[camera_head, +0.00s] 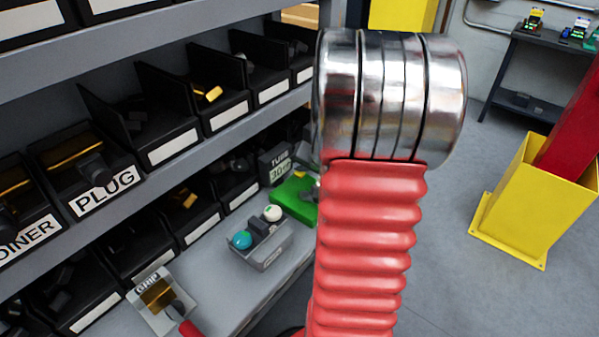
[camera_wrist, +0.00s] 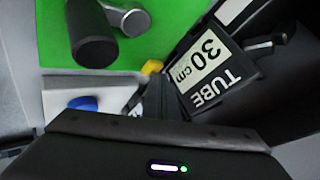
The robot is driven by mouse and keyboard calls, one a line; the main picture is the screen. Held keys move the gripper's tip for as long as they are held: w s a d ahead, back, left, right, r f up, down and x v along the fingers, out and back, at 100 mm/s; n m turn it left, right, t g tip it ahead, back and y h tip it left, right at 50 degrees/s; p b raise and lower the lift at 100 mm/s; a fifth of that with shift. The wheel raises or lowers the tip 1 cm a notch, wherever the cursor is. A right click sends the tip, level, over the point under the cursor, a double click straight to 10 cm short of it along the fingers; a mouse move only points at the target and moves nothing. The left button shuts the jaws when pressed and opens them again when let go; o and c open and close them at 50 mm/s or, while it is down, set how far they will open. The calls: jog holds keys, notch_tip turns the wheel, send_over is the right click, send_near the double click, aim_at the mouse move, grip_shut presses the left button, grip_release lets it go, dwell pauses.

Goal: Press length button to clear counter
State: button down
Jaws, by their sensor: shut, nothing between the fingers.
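A black counter box with a pale display reading "TUBE 30 cm" (camera_wrist: 212,75) is in the upper right of the wrist view. It also shows in the head view (camera_head: 279,167), left of my arm. A small yellow knob or button (camera_wrist: 152,67) is beside the display's left edge. I cannot tell whether it is the length button. My gripper (camera_wrist: 162,92) is shut and empty, its dark fingertips just below the yellow part and close to the box's corner. I cannot tell whether they touch. In the head view my arm mostly hides the gripper.
A green board (camera_wrist: 60,40) with a black cylinder (camera_wrist: 92,45) lies beside the counter. A white box with a blue button (camera_wrist: 82,103) is at the left. Shelves of black bins (camera_head: 170,140) stand left of my arm. A yellow post base (camera_head: 515,215) stands right on open floor.

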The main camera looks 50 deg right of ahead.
aim_at(301, 175)
jog(key=shift+f, duration=0.2)
dwell(0.5)
jog(key=shift+r, duration=0.95)
jog(key=shift+r, duration=0.15)
jog(key=shift+r, duration=2.35)
